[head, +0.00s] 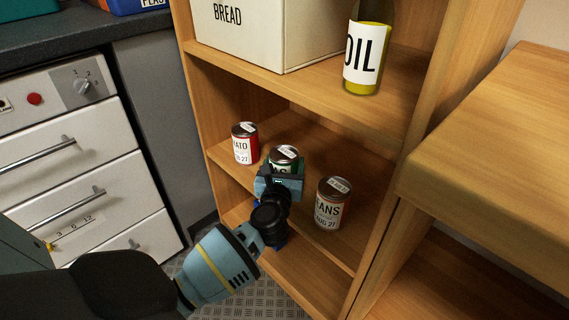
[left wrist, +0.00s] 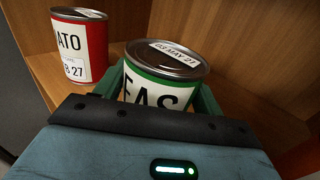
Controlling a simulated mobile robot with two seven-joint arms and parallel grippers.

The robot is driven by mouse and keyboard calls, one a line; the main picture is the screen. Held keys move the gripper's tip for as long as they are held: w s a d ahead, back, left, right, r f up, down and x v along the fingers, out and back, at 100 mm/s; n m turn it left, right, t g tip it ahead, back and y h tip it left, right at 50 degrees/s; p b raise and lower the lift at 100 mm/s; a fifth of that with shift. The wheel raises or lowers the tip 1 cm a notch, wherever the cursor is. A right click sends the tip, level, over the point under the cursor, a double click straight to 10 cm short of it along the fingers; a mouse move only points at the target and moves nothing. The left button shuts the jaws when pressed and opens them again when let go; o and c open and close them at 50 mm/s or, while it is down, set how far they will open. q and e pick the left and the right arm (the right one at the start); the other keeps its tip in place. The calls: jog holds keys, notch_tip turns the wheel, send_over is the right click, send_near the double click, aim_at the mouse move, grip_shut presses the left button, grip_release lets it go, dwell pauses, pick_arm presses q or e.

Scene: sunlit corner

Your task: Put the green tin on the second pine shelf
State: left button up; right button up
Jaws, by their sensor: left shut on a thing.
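The green tin (head: 284,158), with a white label and a metal lid, is upright at the tin shelf (head: 310,150), the board below the one with the bread box. My left gripper (head: 281,178) is shut on it from the front. In the left wrist view the green tin (left wrist: 165,68) sits between the green fingers of my left gripper (left wrist: 162,92). The gripper body hides the tin's base, so I cannot tell whether it touches the board. My right gripper is in neither view.
A red tomato tin (head: 245,145) stands left of the green tin, a beans tin (head: 332,203) to the right. A bread box (head: 262,35) and an oil bottle (head: 366,60) stand on the shelf above. A wooden table (head: 500,130) is at right, drawers (head: 65,150) at left.

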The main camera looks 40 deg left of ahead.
pick_arm(q)
jog(key=o, duration=1.3)
jog(key=shift+r, duration=0.3)
jog(key=shift+s+d+p, duration=0.15)
jog(key=shift+s+p, duration=0.1)
jog(key=shift+p, duration=0.1)
jog(key=p+v, duration=0.2)
jog(key=v, duration=0.9)
jog(key=shift+s, duration=0.2)
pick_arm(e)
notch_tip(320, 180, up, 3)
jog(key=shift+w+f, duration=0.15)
pick_arm(q)
jog(key=shift+d, duration=0.1)
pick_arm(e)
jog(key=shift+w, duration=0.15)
